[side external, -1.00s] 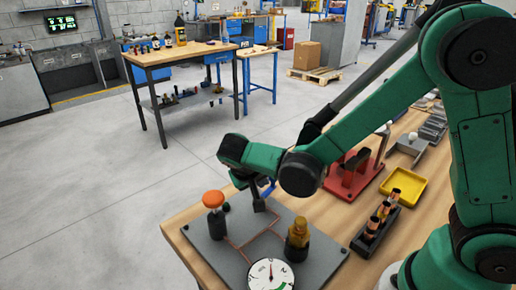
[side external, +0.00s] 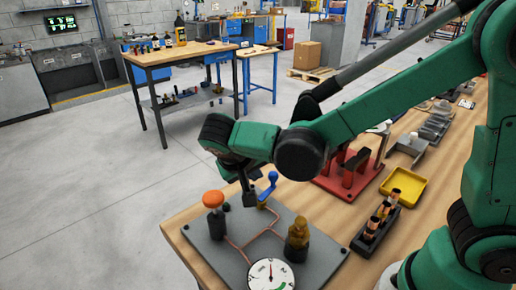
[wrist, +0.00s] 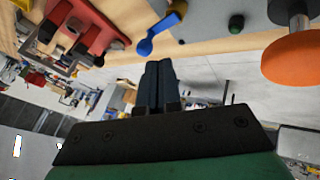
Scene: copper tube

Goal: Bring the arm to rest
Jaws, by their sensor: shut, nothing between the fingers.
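My green arm reaches over the bench from the right in the side external view. My gripper (side external: 250,197) is above the grey plate (side external: 205,246), between the orange knob (side external: 213,199) and the blue lever (side external: 268,185). In the wrist view my gripper's dark fingers (wrist: 157,75) are together with nothing between them. The blue lever (wrist: 160,30) shows just beyond the fingertips, apart from them, and the orange knob (wrist: 292,62) is at the right. Copper tubing (side external: 250,240) runs across the plate between the fittings.
A dial gauge (side external: 271,274) and a brass fitting (side external: 298,236) stand on the plate. A rack of copper pieces (side external: 375,228), a yellow tray (side external: 403,186) and a red fixture (side external: 347,180) lie to the right. The floor left of the bench is clear.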

